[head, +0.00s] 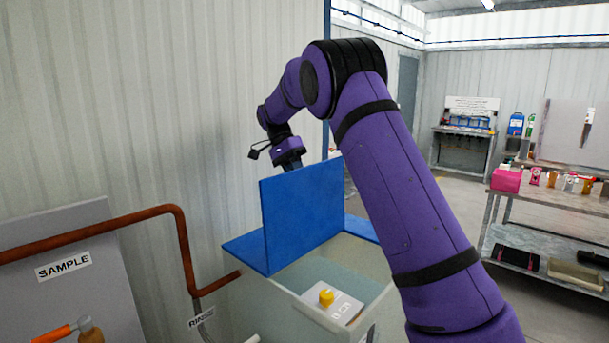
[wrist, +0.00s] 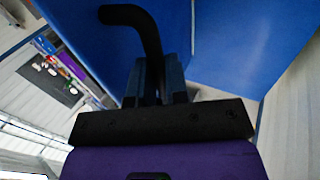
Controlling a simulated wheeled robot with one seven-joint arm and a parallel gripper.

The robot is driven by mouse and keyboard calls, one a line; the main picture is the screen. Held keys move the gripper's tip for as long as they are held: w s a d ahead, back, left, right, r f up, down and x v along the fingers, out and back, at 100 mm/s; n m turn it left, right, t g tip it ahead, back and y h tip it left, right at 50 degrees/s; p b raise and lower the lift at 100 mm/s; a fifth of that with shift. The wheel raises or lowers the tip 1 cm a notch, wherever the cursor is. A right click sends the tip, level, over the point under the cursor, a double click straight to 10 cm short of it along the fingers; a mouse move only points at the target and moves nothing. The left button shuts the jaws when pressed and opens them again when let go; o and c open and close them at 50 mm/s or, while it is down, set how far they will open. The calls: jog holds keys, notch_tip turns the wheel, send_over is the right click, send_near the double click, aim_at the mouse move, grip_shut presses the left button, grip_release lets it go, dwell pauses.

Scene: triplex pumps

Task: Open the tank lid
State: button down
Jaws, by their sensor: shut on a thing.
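The blue tank lid (head: 302,218) stands raised, close to upright, over the pale grey-green tank (head: 262,308). The tank's opening shows in front of it. In the wrist view the lid's blue face (wrist: 90,40) fills much of the top, with a black bent handle (wrist: 128,14) on it. My gripper (wrist: 156,78) is shut on this handle, its fingers on either side of the bar. In the head view my wrist is behind the lid's top edge, and the lid hides the fingers and handle.
A yellow piece (head: 326,297) on a white labelled part shows inside the tank. A brown pipe (head: 150,212) and a SAMPLE panel (head: 75,285) stand at the left, near the corrugated wall. A workbench (head: 560,200) with bottles is at the right, with open floor before it.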

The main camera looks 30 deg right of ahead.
jog(key=shift+w+a+f+g+h, duration=0.2)
jog(key=shift+w+f+g, duration=0.15)
jog(key=shift+w, duration=0.2)
jog(key=shift+w+a+f+g+h, duration=0.1)
jog(key=shift+w+a+f+g, duration=0.1)
jog(key=shift+w+f+g, duration=0.25)
jog(key=shift+w+r, duration=0.1)
jog(key=c, duration=1.1)
grip_release()
jog(key=shift+r, duration=0.15)
jog(key=shift+r, duration=0.1)
jog(key=s+r, duration=0.1)
jog(key=s, duration=0.4)
jog(key=s+a+r, duration=0.1)
jog(key=s+r, duration=0.1)
jog(key=s, duration=0.3)
jog(key=s+a+r, duration=0.1)
jog(key=s, duration=0.4)
jog(key=shift+s+a+r, duration=0.15)
jog(key=shift+s+r, duration=0.25)
